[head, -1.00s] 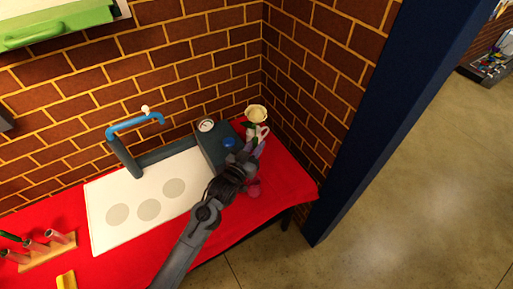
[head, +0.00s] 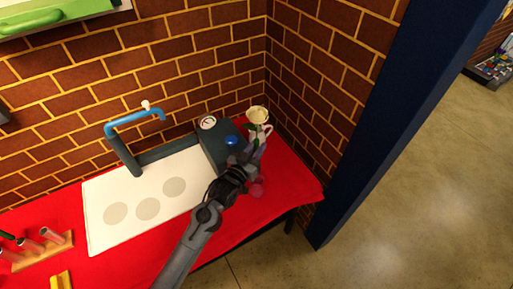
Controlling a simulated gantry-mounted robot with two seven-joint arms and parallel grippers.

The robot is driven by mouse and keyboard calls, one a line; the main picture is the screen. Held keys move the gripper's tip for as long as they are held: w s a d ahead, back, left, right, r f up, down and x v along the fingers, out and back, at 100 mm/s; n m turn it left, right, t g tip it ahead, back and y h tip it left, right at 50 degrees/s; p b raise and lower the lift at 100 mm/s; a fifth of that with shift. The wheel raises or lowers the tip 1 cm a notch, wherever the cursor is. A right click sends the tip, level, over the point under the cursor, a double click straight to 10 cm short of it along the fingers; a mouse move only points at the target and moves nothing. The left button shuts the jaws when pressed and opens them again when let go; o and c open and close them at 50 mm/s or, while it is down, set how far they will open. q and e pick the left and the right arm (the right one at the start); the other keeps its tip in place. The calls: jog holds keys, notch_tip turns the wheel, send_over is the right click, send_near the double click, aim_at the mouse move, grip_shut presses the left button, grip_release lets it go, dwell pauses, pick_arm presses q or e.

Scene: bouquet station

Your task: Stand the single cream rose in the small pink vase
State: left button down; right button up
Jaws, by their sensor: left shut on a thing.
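The cream rose (head: 257,115) is upright at the back right of the red table, its pale bloom above my left gripper. Its stem is mostly hidden. My left gripper (head: 249,153) is shut on the rose, below the bloom. A small round pink thing (head: 257,188), likely the small pink vase, shows just right of and below the gripper, partly hidden by it. Its opening cannot be made out. My right gripper is not in view.
A white jug-like thing with a handle (head: 265,132) stands close behind the rose. A dark box with a blue button (head: 232,140) and gauge is left of the gripper, by a white board (head: 120,190). Brick walls close in behind. A rack of tubes (head: 50,249) is at front left.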

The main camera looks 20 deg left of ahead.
pick_arm(q)
jog(key=shift+f+b, duration=2.7)
jog(key=shift+f, duration=2.9)
jog(key=c, duration=0.9)
grip_release()
